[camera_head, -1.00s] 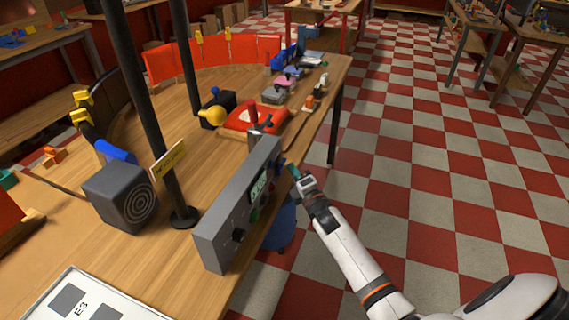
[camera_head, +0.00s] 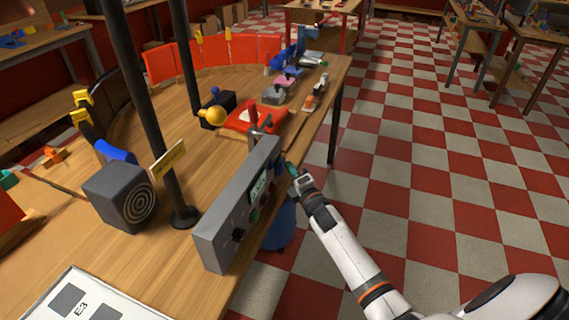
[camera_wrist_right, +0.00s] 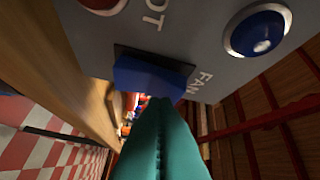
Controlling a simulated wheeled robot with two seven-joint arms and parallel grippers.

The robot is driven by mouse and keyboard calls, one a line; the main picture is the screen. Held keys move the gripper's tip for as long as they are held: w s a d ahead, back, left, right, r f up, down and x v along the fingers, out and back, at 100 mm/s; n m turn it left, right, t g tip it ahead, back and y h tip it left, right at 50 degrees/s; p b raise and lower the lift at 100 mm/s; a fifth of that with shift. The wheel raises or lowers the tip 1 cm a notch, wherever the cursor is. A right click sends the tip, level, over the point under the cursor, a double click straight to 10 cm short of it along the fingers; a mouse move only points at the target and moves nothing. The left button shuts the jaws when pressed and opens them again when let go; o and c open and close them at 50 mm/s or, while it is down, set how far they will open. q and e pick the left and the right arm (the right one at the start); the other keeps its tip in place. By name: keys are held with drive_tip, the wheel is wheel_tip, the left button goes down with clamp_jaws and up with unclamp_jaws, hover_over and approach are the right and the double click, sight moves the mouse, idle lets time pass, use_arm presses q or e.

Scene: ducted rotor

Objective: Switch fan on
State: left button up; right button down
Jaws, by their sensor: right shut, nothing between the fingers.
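A grey control panel (camera_head: 222,232) stands at the right edge of the wooden table, its face with display and controls turned to the right. In the right wrist view a blue switch (camera_wrist_right: 148,78) sits in a dark slot in the panel face (camera_wrist_right: 190,40), beside the label FAN (camera_wrist_right: 200,82). My right gripper (camera_head: 291,169) is beside the panel face. Its teal fingers (camera_wrist_right: 161,105) are shut and empty, with their tips at the switch's lower edge; I cannot tell whether they touch it. My left gripper is not in view.
A round blue button (camera_wrist_right: 257,32) and a red one (camera_wrist_right: 103,5) flank the switch. A black post (camera_head: 168,150) and a grey box (camera_head: 112,195) stand behind the panel. A blue bin (camera_head: 280,228) is below the table edge.

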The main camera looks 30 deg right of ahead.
drive_tip(key=shift+w+a, duration=0.15)
idle(0.4)
drive_tip(key=shift+s+d+f, duration=0.35)
drive_tip(key=shift+s+d, duration=0.25)
drive_tip(key=shift+s, duration=0.1)
drive_tip(key=s+d+f, duration=0.2)
drive_tip(key=s+d, duration=0.1)
drive_tip(key=shift+s+b, duration=0.2)
drive_tip(key=shift+b, duration=0.15)
idle(0.4)
